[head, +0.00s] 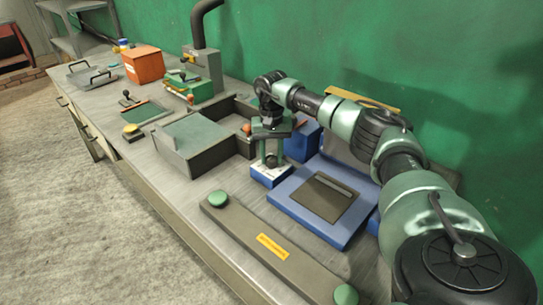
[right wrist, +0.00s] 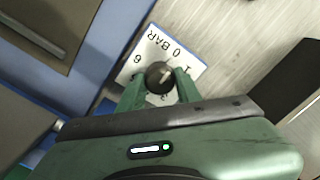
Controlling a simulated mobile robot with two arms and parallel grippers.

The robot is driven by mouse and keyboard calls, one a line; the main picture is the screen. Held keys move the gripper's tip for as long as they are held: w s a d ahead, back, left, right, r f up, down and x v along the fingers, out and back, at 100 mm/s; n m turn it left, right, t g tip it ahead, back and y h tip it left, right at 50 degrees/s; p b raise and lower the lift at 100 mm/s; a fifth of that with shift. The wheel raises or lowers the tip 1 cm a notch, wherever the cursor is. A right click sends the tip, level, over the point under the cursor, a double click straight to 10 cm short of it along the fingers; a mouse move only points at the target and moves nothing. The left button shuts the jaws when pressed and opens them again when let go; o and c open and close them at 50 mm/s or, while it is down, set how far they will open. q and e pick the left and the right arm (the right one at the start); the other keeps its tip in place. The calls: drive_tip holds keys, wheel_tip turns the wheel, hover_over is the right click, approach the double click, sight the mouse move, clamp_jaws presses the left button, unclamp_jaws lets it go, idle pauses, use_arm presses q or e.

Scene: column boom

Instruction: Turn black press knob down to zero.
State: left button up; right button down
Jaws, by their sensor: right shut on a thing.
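The black press knob (right wrist: 158,76) is a small round knob with a pale pointer mark. It sits on a white dial plate (right wrist: 188,62) that reads "0 BAR", with a 6 and other numerals partly hidden. The fingers of my right gripper (right wrist: 157,88) are on both sides of the knob and shut on it. In the head view my right gripper (head: 270,157) points down over the small blue box with the white top (head: 268,179), and the knob is largely hidden there. I cannot tell exactly which number the pointer meets. My left gripper is not in view.
The blue press base (head: 325,230) with a dark plate stands right beside the dial box. A grey bar with green buttons (head: 270,250) lies in front. A grey open box (head: 200,140) is to the left. A green wall is behind my right arm.

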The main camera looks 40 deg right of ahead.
sight(271, 157)
drive_tip(key=shift+r, duration=0.1)
drive_tip(key=c, duration=1)
unclamp_jaws()
drive_tip(key=shift+o, duration=0.2)
wheel_tip(271, 157, up, 8)
drive_tip(key=shift+f+b, duration=0.1)
drive_tip(key=shift+b, duration=0.5)
drive_tip(key=shift+f, duration=0.1)
